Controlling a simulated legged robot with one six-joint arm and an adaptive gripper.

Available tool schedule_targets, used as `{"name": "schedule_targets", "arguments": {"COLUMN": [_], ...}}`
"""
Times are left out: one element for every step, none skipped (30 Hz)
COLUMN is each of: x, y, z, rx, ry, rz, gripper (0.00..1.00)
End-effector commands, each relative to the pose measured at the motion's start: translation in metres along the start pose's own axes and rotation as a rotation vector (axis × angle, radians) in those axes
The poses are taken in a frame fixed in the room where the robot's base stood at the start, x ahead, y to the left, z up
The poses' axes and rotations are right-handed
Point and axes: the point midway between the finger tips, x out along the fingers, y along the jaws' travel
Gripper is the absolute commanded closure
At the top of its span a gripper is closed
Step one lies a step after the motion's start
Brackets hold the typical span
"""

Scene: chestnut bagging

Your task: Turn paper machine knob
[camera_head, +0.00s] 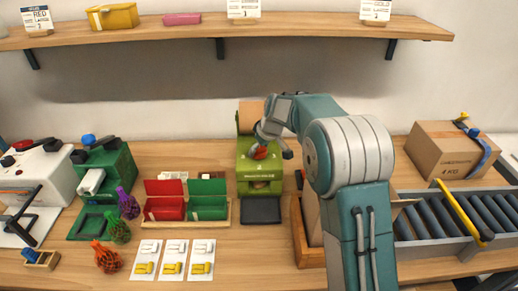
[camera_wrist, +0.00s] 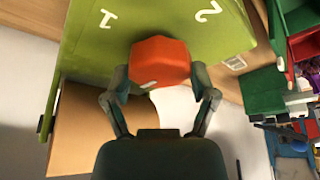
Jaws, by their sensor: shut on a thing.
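The paper machine (camera_head: 259,180) is a lime-green box near the back middle of the table, with a brown paper roll (camera_head: 251,115) behind its top. Its knob (camera_wrist: 160,63) is red-orange and faceted, on the green face marked with a white 1 and 2 in the wrist view. In the head view the knob (camera_head: 260,152) shows at the end of my arm. My gripper (camera_wrist: 160,88) is shut on the knob, one finger on each side. The paper roll (camera_wrist: 95,130) also shows at the lower left of the wrist view. A dark pad lies in front of the machine.
Red and green bins (camera_head: 165,205) stand left of the machine. A dark green machine (camera_head: 105,175), net bags (camera_head: 108,257) and cards with yellow pieces (camera_head: 173,262) are farther left. A cardboard box (camera_head: 447,150) and a roller conveyor (camera_head: 460,215) are at right. A shelf (camera_head: 300,25) runs above.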

Motion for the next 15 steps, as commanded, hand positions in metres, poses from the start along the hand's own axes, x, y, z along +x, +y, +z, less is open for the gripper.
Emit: {"name": "schedule_targets", "arguments": {"x": [0.0022, 0.0024, 0.0025, 0.0025, 0.0026, 0.0025, 0.0024, 0.0024, 0.0024, 0.0025, 0.0027, 0.0029, 0.0031, 0.0032, 0.0033], "y": [-0.0004, -0.0005, -0.0006, -0.0009, -0.001, -0.0009, -0.0009, -0.001, -0.0011, -0.0014, -0.0015, -0.002, -0.0022, -0.0023, -0.0022], "z": [0.0015, 0.0015, 0.0017, 0.0018, 0.0019, 0.0019, 0.0018, 0.0017, 0.0019, 0.0018, 0.0018, 0.0019, 0.002, 0.0019, 0.0019], "rx": [0.013, 0.023, 0.04, 0.053, 0.069, 0.091, 0.111, 0.131, 0.159, 0.183, 0.206, 0.24, 0.264, 0.292, 0.326], "ry": [-0.003, -0.004, -0.004, -0.004, -0.004, -0.004, -0.004, -0.004, -0.005, -0.004, -0.004, -0.005, -0.006, -0.006, -0.006], "rz": [0.005, 0.009, 0.015, 0.021, 0.027, 0.037, 0.045, 0.053, 0.066, 0.075, 0.085, 0.098, 0.109, 0.12, 0.135], "gripper": [0.74, 0.74, 0.74, 0.74, 0.74, 0.74, 0.74, 0.74, 0.74, 0.74, 0.74, 0.73, 0.73, 0.73, 0.73]}}
